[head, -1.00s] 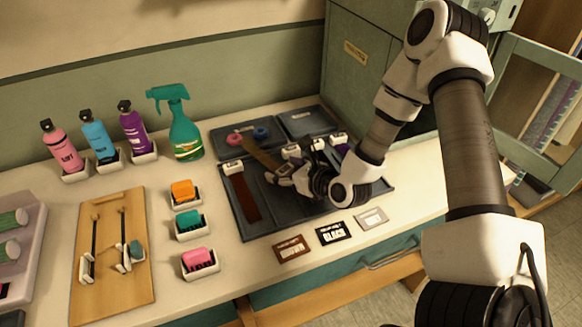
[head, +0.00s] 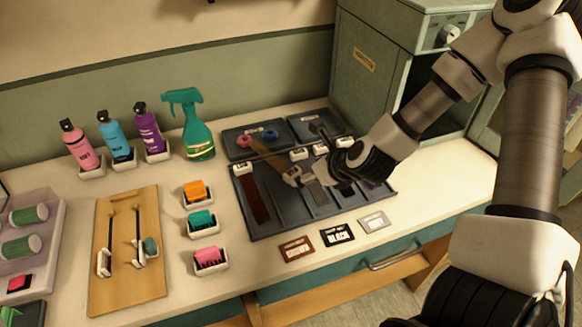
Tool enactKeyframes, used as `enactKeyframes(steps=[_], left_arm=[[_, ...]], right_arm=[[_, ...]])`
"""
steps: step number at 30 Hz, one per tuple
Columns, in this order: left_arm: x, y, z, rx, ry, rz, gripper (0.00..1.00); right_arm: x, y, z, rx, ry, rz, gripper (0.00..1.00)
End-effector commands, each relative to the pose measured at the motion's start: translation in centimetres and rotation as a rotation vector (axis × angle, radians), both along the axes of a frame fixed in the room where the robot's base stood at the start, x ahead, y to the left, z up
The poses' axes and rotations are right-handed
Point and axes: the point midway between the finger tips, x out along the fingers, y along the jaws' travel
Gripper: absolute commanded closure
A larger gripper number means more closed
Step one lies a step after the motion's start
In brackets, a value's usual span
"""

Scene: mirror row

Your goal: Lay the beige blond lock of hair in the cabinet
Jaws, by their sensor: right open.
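The beige blond lock of hair (head: 265,157) lies slantwise over the dark tray (head: 262,230). Its lower right end meets a small white piece beside my right gripper; I cannot tell whether that is its clip or a finger part. My right gripper (head: 318,160) is open over the middle of the tray, close to the lock's lower end, and hides part of the tray. I see no firm hold on the lock. The grey-green cabinet (head: 365,88) stands behind right, its dark opening partly covered by my right arm. My left gripper is out of view.
A dark brown lock (head: 253,198) lies in the tray's left slot. Label cards (head: 337,235) lie in front. Small coloured blocks (head: 202,220), a wooden board (head: 125,285), spray bottle (head: 198,135) and several bottles stand left. The counter right of the tray is clear.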

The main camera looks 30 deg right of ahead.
Motion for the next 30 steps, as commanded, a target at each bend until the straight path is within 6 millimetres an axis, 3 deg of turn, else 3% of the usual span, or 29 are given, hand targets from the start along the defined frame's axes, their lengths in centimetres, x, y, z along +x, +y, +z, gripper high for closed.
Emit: enactKeyframes(steps=[3, 12, 20, 25, 26, 30], left_arm=[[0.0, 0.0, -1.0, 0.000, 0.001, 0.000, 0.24], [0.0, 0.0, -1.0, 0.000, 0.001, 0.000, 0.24], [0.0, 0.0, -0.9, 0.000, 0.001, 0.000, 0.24], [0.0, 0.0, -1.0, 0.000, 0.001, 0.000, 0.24], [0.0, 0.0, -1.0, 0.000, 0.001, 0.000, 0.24], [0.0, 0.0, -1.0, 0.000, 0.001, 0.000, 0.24]], right_arm=[[1.1, 0.1, -1.7, -0.005, 0.003, 0.001, 0.19], [4.5, 0.4, -4.8, -0.004, 0.002, 0.002, 0.19], [5.0, 0.5, -5.2, 0.002, -0.001, 0.000, 0.19], [5.0, 0.5, -5.1, 0.001, -0.001, -0.001, 0.79], [5.0, 0.5, -5.1, 0.001, -0.001, -0.001, 0.84], [5.0, 0.5, -5.1, 0.001, -0.001, -0.001, 0.90]])
